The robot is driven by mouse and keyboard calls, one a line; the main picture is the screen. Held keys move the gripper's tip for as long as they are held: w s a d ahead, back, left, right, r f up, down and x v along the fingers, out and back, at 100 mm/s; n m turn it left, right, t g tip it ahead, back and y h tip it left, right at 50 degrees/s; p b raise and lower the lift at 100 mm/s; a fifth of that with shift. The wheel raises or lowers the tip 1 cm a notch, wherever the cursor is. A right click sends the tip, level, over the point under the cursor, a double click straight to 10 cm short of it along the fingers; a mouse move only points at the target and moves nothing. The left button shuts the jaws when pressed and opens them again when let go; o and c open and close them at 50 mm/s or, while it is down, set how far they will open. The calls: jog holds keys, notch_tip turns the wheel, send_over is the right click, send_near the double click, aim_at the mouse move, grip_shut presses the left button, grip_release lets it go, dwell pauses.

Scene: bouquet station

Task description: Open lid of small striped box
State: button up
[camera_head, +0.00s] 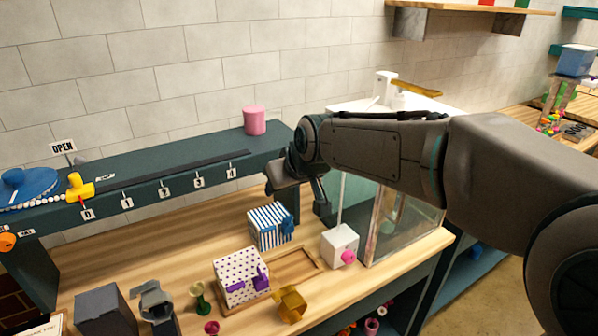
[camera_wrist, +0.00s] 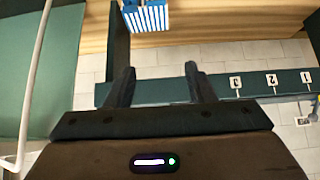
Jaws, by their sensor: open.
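The small striped box (camera_head: 270,227) has blue and white stripes and a blue piece on its right side. It stands on the wooden counter, below the dark green shelf. Its top looks closed. In the wrist view the striped box (camera_wrist: 146,16) shows at the top edge, partly cut off, with a blue part above the stripes. My gripper (camera_head: 300,198) is just above and to the right of the box, apart from it. In the wrist view my gripper's two fingers (camera_wrist: 160,84) are spread with nothing between them.
A purple-dotted box (camera_head: 240,278) stands in front of the striped one. A white box with a pink knob (camera_head: 341,245) and a clear-walled case (camera_head: 400,222) are to the right. The shelf (camera_head: 150,184) carries a pink cylinder (camera_head: 254,120). A gold object (camera_head: 290,303) is in front.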

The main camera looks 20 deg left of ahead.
jog(key=shift+d, duration=0.1)
jog(key=s+d+f+m+h, duration=0.1)
jog(key=s+d, duration=0.3)
jog(key=d, duration=0.5)
jog(key=s+d+f+m+h, duration=0.2)
jog(key=s+d, duration=0.3)
jog(key=d, duration=0.5)
jog(key=s+d+f+m+g+h, duration=0.1)
jog(key=s+d+m, duration=0.3)
jog(key=d, duration=0.6)
jog(key=shift+s+f+h, duration=0.5)
jog(key=shift+f+h, duration=0.15)
jog(key=shift+h, duration=0.15)
jog(key=shift+m+g, duration=0.4)
jog(key=shift+m, duration=0.5)
jog(key=s+d, duration=0.1)
jog(key=s+d+f, duration=0.1)
jog(key=s, duration=0.1)
jog(key=s+d+f, duration=0.1)
jog(key=s+d, duration=0.1)
jog(key=shift+s+f, duration=0.1)
jog(key=shift+c, duration=1.2)
jog(key=shift+s+d+f, duration=0.15)
jog(key=shift+s, duration=0.1)
grip_shut()
